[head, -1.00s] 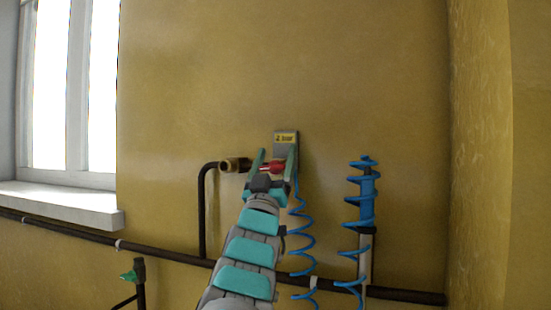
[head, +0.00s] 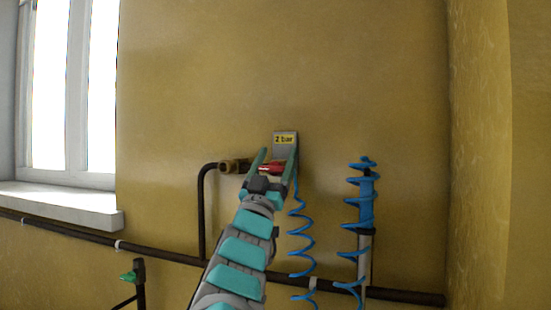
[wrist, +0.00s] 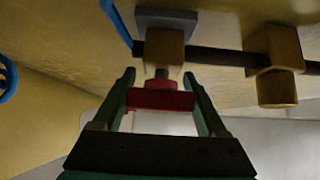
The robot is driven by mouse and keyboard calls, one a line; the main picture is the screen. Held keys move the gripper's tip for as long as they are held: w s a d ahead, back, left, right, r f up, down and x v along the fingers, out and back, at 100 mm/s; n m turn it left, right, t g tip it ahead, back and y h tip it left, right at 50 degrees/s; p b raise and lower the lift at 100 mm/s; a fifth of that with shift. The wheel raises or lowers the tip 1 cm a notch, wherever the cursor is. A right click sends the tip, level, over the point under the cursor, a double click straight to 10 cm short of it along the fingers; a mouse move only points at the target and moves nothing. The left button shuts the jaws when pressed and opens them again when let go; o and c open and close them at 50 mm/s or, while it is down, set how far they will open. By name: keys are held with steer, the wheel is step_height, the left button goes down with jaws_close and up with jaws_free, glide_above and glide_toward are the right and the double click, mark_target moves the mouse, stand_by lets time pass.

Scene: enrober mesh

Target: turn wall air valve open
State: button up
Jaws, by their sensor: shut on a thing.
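The wall air valve has a brass body (wrist: 164,50) on a dark pipe, in front of a grey plate (head: 285,142) with a yellow label. Its red handle (head: 271,168) shows between my fingers in the head view. In the wrist view the red handle (wrist: 160,100) lies crosswise between the two green fingers, roughly along the line of the pipe. My gripper (head: 278,156) is at the valve, shut on the red handle, as the wrist view also shows (wrist: 159,76). My fingers hide part of the valve body in the head view.
A brass fitting (head: 234,166) on a bent dark pipe (head: 202,210) is just left of the valve. Blue coiled hoses (head: 302,235) hang below and to the right. A long dark pipe (head: 165,254) runs along the wall. A window sill (head: 60,205) juts out at left.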

steer(key=o, duration=1.3)
steer(key=v, duration=0.7)
steer(key=shift+s+f+b, duration=0.3)
steer(key=shift+b, duration=0.05)
steer(key=shift+a, duration=0.1)
